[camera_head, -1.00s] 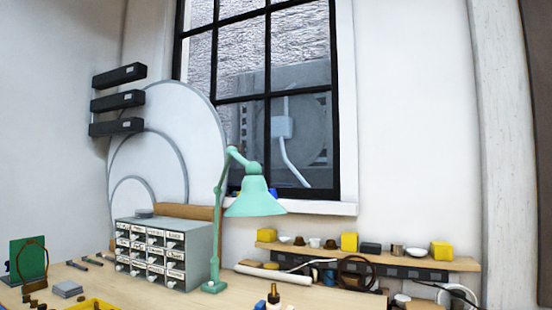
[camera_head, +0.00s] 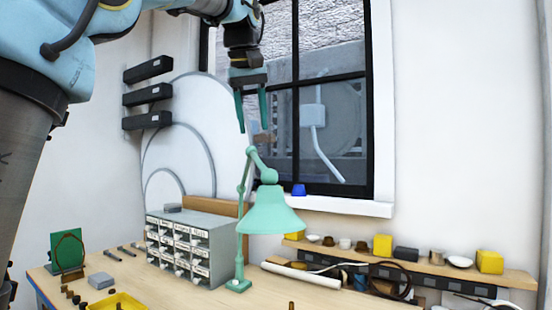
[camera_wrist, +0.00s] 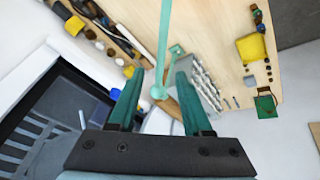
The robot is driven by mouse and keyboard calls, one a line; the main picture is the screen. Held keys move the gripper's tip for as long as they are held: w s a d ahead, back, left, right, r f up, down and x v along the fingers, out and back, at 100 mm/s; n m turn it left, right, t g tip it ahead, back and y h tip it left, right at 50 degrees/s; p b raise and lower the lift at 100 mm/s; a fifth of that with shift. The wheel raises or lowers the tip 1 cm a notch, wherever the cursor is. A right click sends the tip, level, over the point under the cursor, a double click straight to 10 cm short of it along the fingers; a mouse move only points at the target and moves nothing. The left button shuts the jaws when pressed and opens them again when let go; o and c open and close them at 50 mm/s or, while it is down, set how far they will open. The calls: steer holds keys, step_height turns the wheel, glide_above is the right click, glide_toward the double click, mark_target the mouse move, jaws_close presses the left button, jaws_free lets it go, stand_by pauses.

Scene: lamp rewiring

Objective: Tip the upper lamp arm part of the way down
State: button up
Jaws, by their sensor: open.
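The mint-green desk lamp stands on the bench, its base (camera_head: 238,285) beside the drawer cabinet. Its lower post rises to a joint, and the short upper lamp arm (camera_head: 262,168) slopes down right to the bell-shaped shade (camera_head: 270,212). My gripper (camera_head: 253,128) hangs fingers down just above the top of the lamp, open and empty. In the wrist view the gripper (camera_wrist: 152,82) shows its two green fingers apart, with the lamp's rounded joint (camera_wrist: 158,92) seen between them. I cannot tell how far below the fingertips it lies.
The grey drawer cabinet (camera_head: 190,247) stands left of the lamp. The window (camera_head: 330,120) and its sill are behind. A wooden shelf (camera_head: 420,268) with small pots and yellow boxes runs at right. A yellow tray (camera_head: 118,303) lies at front left. Air above the shade is clear.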

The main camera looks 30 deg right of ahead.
mark_target(257, 157)
steer(key=p+x, duration=0.1)
steer(key=x, duration=0.9)
steer(key=shift+w+f+p, duration=0.1)
steer(key=shift+f+p, duration=0.05)
steer(key=shift+p, duration=0.25)
jaws_close()
stand_by(0.9)
